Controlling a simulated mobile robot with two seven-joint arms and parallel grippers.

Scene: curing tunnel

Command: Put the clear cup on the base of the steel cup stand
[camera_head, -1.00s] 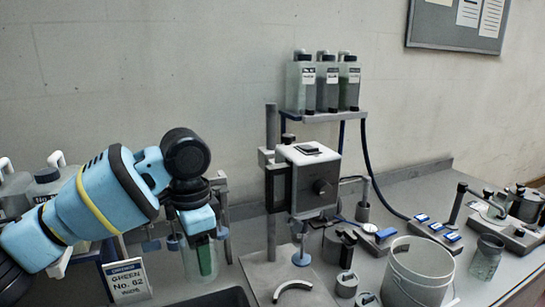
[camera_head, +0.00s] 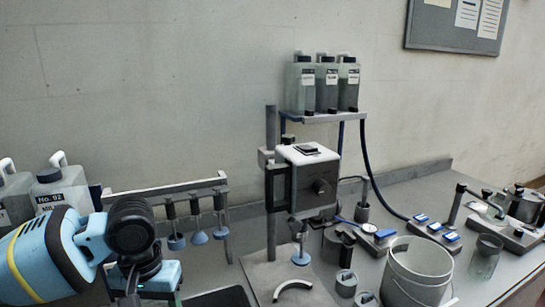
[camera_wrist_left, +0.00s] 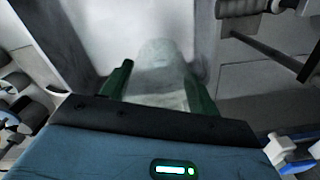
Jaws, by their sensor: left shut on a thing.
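My left gripper (camera_wrist_left: 158,90) has its green fingers on either side of a clear, pale cup (camera_wrist_left: 160,62) in the left wrist view, and is shut on it. In the head view the gripper (camera_head: 150,300) is at the bottom left, cut by the frame edge, and the cup is not visible there. A tall stand (camera_head: 270,180) with a flat grey base (camera_head: 265,278) is at the centre, right of my gripper. A pale curved piece lies on that base. A smaller stand (camera_head: 456,205) is at the far right; I cannot tell which is the steel cup stand.
A rack (camera_head: 165,190) with hanging blue-footed tools stands behind my left arm. A dark tray edge (camera_head: 222,297) lies at the front. A grey bucket (camera_head: 418,270) and a clear jar (camera_head: 485,257) stand right of the base. Labelled bottles (camera_head: 326,85) sit on a shelf.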

